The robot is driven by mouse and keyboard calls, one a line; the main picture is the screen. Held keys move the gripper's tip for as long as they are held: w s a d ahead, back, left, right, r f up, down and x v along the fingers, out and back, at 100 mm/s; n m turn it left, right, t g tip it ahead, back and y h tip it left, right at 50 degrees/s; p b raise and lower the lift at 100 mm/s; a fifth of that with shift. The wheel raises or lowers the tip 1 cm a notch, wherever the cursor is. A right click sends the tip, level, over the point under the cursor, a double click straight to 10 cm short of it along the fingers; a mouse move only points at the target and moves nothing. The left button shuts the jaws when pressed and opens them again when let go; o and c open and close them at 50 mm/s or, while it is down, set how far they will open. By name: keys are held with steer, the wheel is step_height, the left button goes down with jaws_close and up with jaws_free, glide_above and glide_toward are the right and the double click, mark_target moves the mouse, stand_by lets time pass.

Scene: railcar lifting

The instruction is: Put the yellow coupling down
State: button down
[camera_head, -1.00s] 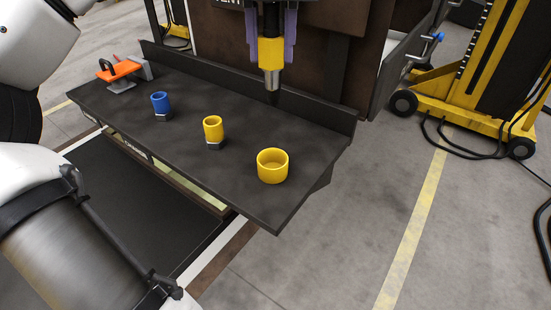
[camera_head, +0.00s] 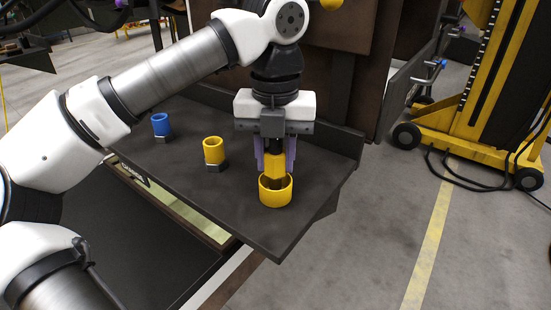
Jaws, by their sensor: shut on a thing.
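My gripper (camera_head: 275,154) has purple fingers and points straight down over the right part of the dark shelf. It is shut on a yellow coupling (camera_head: 275,166), which is upright with a dark lower end. That lower end is at the mouth of a wide yellow cup (camera_head: 275,197) on the shelf and seems to be inside its rim. I cannot tell whether it touches the cup's bottom. A shorter yellow piece (camera_head: 213,149) on a dark nut stands to the left, apart from my gripper.
The dark shelf (camera_head: 250,225) has bare room in front of the cup and a raised back edge. A blue piece (camera_head: 161,124) stands farther left. A brown wall rises behind. A yellow wheeled lift (camera_head: 470,130) and cables are on the floor at right.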

steer(key=shift+f, duration=0.6)
steer(key=shift+f, duration=0.15)
steer(key=c, duration=1.1)
jaws_free()
steer(key=shift+o, duration=0.2)
step_height(320, 180, up, 12)
steer(key=shift+r, duration=0.2)
